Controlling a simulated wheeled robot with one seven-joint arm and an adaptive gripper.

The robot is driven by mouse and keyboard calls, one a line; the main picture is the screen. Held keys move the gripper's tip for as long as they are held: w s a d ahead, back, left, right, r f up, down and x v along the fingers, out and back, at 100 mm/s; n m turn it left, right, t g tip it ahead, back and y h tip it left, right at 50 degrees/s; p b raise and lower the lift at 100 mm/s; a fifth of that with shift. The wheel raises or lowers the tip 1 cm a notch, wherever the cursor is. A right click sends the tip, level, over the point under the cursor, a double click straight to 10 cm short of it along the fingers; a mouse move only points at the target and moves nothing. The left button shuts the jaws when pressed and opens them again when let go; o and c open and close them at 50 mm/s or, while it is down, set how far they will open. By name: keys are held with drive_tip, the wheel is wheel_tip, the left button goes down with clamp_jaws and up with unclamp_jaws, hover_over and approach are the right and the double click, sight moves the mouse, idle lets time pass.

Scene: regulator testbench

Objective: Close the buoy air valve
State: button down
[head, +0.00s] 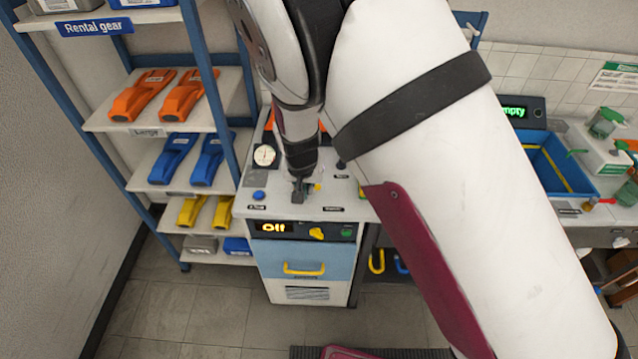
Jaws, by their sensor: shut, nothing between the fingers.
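My gripper (299,197) points down at the top of the regulator testbench (285,211), its fingers shut and empty. It is at or just above the bench top; contact cannot be told. A small yellow part (317,187) shows just right of the fingertips, partly hidden by them. A blue knob (259,195) sits on the bench top to the left, with a small label too small to read. I cannot tell which part is the buoy air valve; it may be hidden behind my gripper. A round white gauge (265,155) stands at the back left.
The bench front has a display (273,227) reading "Off", a yellow knob (316,233), a green button (347,232) and a drawer with a yellow handle (304,269). A shelf of fins (134,130) stands left. A blue bin (562,160) sits right. My arm hides the middle.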

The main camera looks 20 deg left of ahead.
drive_tip(key=b+x, duration=0.2)
drive_tip(key=x, duration=0.2)
drive_tip(key=w+b+x, duration=0.1)
drive_tip(key=b+x, duration=0.2)
drive_tip(key=w+b+x, duration=0.1)
drive_tip(key=b+x, duration=0.1)
drive_tip(key=x, duration=0.2)
drive_tip(key=shift+w+a+r+b, duration=0.1)
drive_tip(key=shift+w+b, duration=0.2)
drive_tip(key=shift+b, duration=0.1)
drive_tip(key=shift+w+a+b, duration=0.1)
drive_tip(key=shift+w+b, duration=0.35)
drive_tip(key=shift+w, duration=0.1)
drive_tip(key=shift+w, duration=0.1)
drive_tip(key=shift+w, duration=0.75)
drive_tip(key=shift+r, duration=0.1)
